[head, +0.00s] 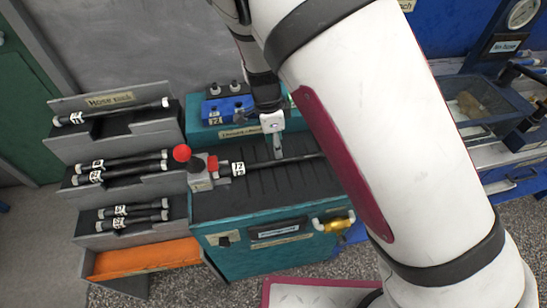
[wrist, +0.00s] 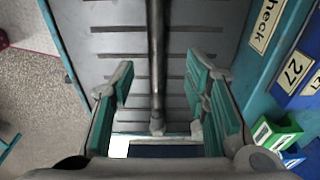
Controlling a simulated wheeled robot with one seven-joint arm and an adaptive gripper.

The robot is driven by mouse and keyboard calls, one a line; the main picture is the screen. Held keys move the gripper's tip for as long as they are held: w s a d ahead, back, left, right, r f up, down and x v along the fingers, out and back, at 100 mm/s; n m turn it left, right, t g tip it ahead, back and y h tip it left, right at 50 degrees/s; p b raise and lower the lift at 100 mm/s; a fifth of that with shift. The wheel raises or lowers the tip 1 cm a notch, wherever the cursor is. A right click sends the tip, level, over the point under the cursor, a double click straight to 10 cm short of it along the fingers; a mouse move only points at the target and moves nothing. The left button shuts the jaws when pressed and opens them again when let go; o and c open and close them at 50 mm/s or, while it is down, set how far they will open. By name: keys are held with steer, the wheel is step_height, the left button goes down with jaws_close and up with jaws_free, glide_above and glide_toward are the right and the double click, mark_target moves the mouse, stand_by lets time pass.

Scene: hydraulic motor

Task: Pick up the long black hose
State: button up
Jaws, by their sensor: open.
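A long black hose (head: 290,161) lies across the slatted top of a teal bench, with a white label near its left end. That end meets a grey block with a red knob. My gripper (head: 277,146) is over the hose on the bench, pointing down. In the wrist view the hose (wrist: 157,45) runs lengthwise between the two teal-padded fingers of my gripper (wrist: 160,80). The fingers are open, with a gap on both sides of the hose. My arm hides the hose's right end in the head view.
A grey hose rack (head: 62,145) at the left holds several shorter-looking labelled black hoses. The grey block (head: 202,178) with its red knob (head: 182,153) stands left of my gripper. A blue box (head: 226,108) is behind. The bench top (head: 225,203) in front is clear.

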mark_target(277, 160)
steer(key=shift+s+d+f, duration=0.1)
steer(key=shift+d+f, duration=0.05)
steer(key=shift+f, duration=1.6)
steer(key=shift+s+d+f, duration=0.1)
steer(key=shift+f, duration=1.65)
jaws_close()
